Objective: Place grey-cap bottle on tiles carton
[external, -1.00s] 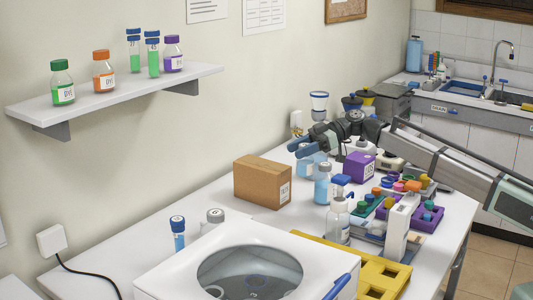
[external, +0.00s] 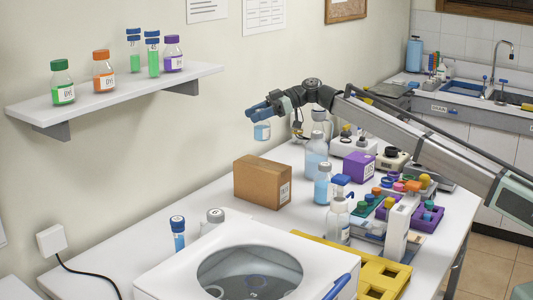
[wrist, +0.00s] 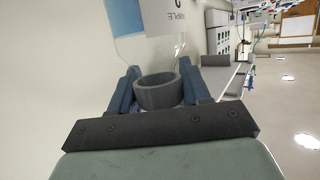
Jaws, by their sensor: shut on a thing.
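My gripper (external: 263,112) is shut on the grey-cap bottle (external: 262,131), which hangs in the air with blue liquid in it. In the wrist view the grey cap (wrist: 158,93) sits between my two blue fingers, and part of the bottle's blue content (wrist: 126,17) and white label (wrist: 165,16) shows beyond it. The brown tiles carton (external: 260,184) stands closed on the bench by the wall, with a small white label on its right face. In the external view the bottle appears above the carton's top, clearly apart from it.
Two bottles (external: 317,158) (external: 323,186) with blue liquid stand right of the carton, near a purple box (external: 359,168). A white machine with a round bowl (external: 160,283) fills the front. A wall shelf (external: 130,92) with several bottles is at upper left. The carton's top looks clear.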

